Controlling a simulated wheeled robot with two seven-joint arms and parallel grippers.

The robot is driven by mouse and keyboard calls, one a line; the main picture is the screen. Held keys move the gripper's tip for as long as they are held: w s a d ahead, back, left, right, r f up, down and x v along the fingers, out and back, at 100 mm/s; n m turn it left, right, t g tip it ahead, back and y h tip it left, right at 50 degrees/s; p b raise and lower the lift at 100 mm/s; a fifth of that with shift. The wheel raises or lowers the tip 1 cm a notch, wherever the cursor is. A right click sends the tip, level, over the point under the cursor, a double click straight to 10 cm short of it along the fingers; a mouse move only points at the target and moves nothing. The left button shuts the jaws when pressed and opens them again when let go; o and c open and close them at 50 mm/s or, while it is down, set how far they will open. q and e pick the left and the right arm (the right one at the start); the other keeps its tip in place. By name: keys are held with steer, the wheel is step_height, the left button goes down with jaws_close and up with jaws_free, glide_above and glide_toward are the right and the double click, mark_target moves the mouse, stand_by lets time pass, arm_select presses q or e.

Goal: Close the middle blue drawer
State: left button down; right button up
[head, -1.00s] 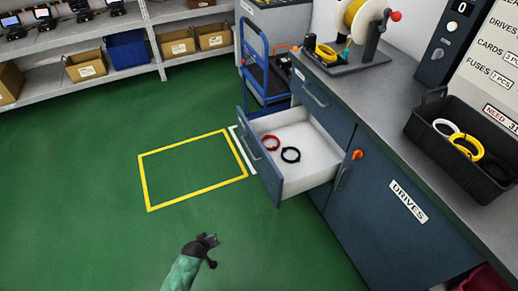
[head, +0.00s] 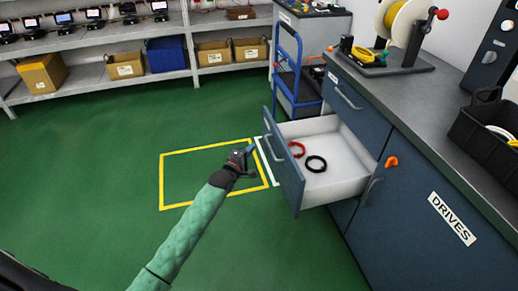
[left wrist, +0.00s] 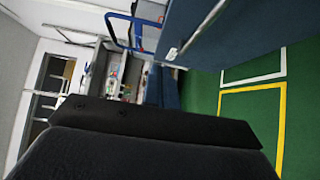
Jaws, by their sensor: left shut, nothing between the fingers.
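The middle blue drawer (head: 284,165) is pulled well out of the blue cabinet (head: 400,215). In the left wrist view, a blue panel (left wrist: 232,35), probably the drawer front, fills the upper right. The dark gripper body (left wrist: 150,125) blocks the lower part. My right gripper is out of view.
A closed drawer (head: 347,97) is above the open one. A cupboard door labelled DRIVES (head: 452,218) is at right. A blue trolley (head: 288,75) stands behind. Shelves with boxes (head: 125,65) line the back. Green floor with a yellow outline (head: 162,180) is clear at left.

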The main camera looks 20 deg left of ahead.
arm_select(q)
glide_toward(275, 130)
steer(key=w+a, duration=0.2)
steer(key=w, duration=0.2)
steer(key=d, duration=0.1)
steer(key=w+d, duration=0.1)
steer(key=d, duration=0.1)
steer(key=shift+w+p, duration=0.3)
steer(key=shift+p, duration=0.1)
steer(key=shift+f, duration=0.1)
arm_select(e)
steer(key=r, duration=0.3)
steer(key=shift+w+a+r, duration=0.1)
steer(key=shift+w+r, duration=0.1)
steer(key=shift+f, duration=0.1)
arm_select(q)
steer(key=shift+d, duration=0.1)
